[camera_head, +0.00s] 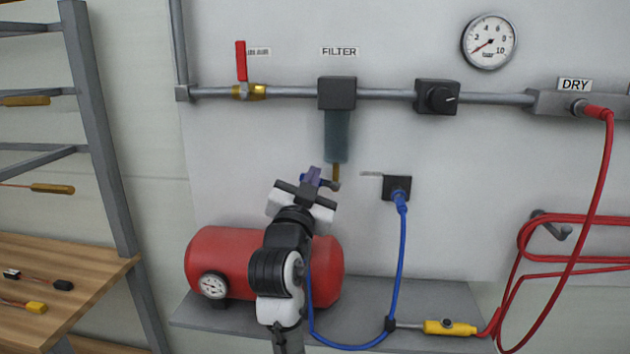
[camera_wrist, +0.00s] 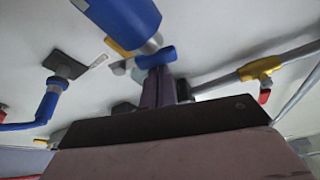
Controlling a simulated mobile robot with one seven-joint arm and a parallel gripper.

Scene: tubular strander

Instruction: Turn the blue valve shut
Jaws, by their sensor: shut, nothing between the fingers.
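The blue valve is a small blue handle (camera_wrist: 155,57) under the filter bowl. The bowl (camera_head: 337,136) hangs from the black filter head, with a short brass drain stem (camera_head: 336,172) below it. My gripper (camera_head: 313,176) is just below and left of this stem. In the wrist view my purple fingers (camera_wrist: 158,80) are shut with nothing between them. Their tips are right at the blue handle, touching or nearly so; I cannot tell which. In the head view my gripper hides most of the handle.
A red-handled valve (camera_head: 241,62) sits on the pipe at upper left. A black socket with a blue hose (camera_head: 402,240) is to the right. A red tank (camera_head: 215,250) stands on the shelf behind my arm. Red hose loops (camera_head: 575,220) hang at far right.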

